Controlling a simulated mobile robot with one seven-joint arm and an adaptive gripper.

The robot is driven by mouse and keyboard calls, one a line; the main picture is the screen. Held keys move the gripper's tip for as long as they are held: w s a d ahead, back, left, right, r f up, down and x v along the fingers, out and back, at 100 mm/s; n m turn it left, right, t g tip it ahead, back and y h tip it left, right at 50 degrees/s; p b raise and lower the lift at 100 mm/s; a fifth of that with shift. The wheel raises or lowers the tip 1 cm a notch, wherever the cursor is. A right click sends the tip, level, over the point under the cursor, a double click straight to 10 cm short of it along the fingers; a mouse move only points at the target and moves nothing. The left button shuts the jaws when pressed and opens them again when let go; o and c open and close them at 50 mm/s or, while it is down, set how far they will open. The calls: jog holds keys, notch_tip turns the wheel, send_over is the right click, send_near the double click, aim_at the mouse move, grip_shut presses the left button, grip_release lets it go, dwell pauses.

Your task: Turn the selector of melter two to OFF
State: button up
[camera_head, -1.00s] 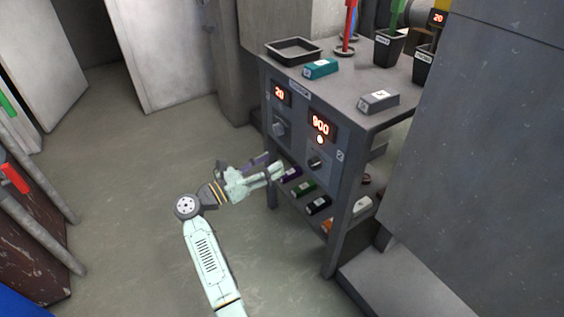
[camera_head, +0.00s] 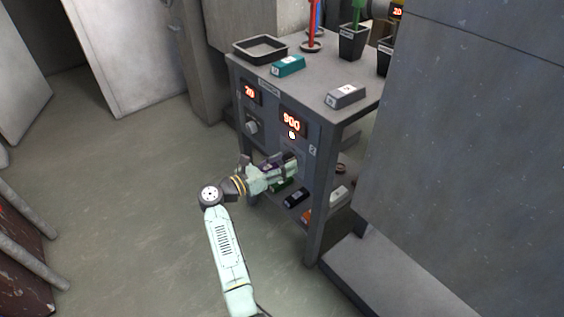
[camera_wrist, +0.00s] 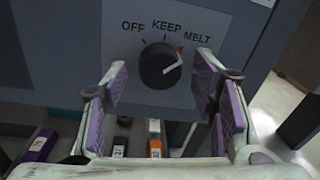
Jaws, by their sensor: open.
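The selector (camera_wrist: 160,66) is a dark round knob on a grey plate, marked OFF, KEEP and MELT. Its white pointer line points up and right, towards the MELT side. In the head view my gripper hides this knob. My gripper (camera_head: 292,168) is in front of the right-hand panel. In the wrist view my gripper (camera_wrist: 161,80) is open, with its purple pads to the left and right of the knob; contact cannot be told.
A second knob (camera_head: 252,126) sits at the left under a display (camera_head: 249,91) reading 20. A black tray (camera_head: 260,48), a teal block (camera_head: 288,66) and a grey block (camera_head: 345,95) lie on top. Small blocks lie on the lower shelf. A grey cabinet (camera_head: 470,150) stands close at right.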

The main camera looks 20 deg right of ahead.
jog(key=shift+c, duration=0.2)
jog(key=c, duration=1.1)
jog(key=shift+n, duration=0.4)
jog(key=n+p, duration=0.2)
jog(key=n, duration=0.2)
jog(key=shift+r, duration=0.15)
jog(key=n+p, duration=0.3)
jog(key=n, duration=0.1)
jog(key=shift+n, duration=0.3)
jog(key=n+t+p, duration=0.1)
jog(key=n+p, duration=0.3)
jog(key=n, duration=0.1)
jog(key=shift+s+n, duration=0.1)
jog(key=shift+n, duration=0.2)
jog(key=shift+n+p, duration=1.2)
jog(key=shift+n, duration=0.6)
jog(key=shift+d, duration=0.1)
